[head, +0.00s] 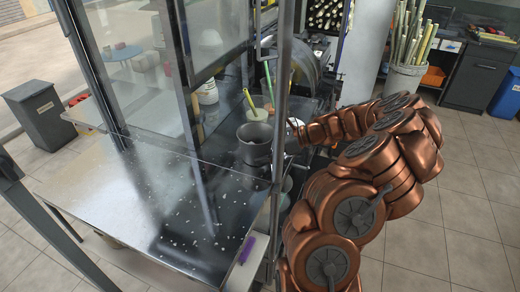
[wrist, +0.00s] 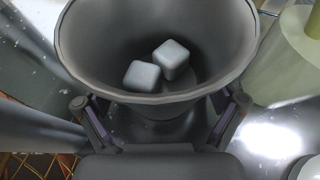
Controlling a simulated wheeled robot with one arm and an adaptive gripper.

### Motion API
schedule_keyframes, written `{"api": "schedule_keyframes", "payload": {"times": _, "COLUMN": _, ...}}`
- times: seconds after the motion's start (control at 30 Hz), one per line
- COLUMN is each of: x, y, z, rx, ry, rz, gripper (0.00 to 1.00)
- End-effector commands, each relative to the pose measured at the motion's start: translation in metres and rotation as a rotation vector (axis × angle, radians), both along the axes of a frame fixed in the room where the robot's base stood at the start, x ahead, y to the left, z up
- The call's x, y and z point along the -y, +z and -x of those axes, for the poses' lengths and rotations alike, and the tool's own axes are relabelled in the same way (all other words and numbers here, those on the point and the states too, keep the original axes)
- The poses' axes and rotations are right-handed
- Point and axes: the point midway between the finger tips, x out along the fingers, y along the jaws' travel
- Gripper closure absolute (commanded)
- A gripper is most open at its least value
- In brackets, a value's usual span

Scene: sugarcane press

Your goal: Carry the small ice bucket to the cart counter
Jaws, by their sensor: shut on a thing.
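The small ice bucket (head: 255,150) is a grey metal pail, upright at the far right part of the cart counter (head: 140,205). I cannot tell if its base touches the surface. In the wrist view the bucket (wrist: 110,45) fills the upper middle, with two ice cubes (wrist: 158,67) inside. My gripper (wrist: 162,120) is shut on the bucket, one finger at each side of its lower body. In the head view my arm reaches in from the right, and the gripper is mostly hidden beside the bucket.
Cups with a yellow stick (head: 250,100) and a green straw stand behind the bucket. A metal post (head: 283,90) and glass panels (head: 215,40) frame the counter. Small white bits dot the counter; its front left is clear. A purple item (head: 247,249) lies at the right edge.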

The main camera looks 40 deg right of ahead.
Motion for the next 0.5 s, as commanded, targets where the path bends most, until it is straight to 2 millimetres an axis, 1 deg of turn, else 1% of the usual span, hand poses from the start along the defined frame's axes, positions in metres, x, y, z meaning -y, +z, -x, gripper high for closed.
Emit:
{"api": "schedule_keyframes", "payload": {"times": 0.17, "x": 0.0001, "y": -0.0038, "z": -0.0001, "rx": 0.000, "ry": 0.000, "rz": -0.001, "gripper": 0.47}}
{"api": "schedule_keyframes", "payload": {"times": 0.2, "x": 0.0001, "y": -0.0035, "z": -0.0001, "rx": -0.001, "ry": 0.000, "rz": -0.001, "gripper": 0.02}}
{"api": "schedule_keyframes", "payload": {"times": 0.23, "x": 0.0001, "y": -0.0033, "z": 0.0000, "rx": -0.001, "ry": 0.000, "rz": -0.001, "gripper": 0.00}}
{"api": "schedule_keyframes", "payload": {"times": 0.5, "x": 0.0001, "y": -0.0033, "z": 0.0000, "rx": -0.001, "ry": 0.000, "rz": -0.001, "gripper": 0.00}}
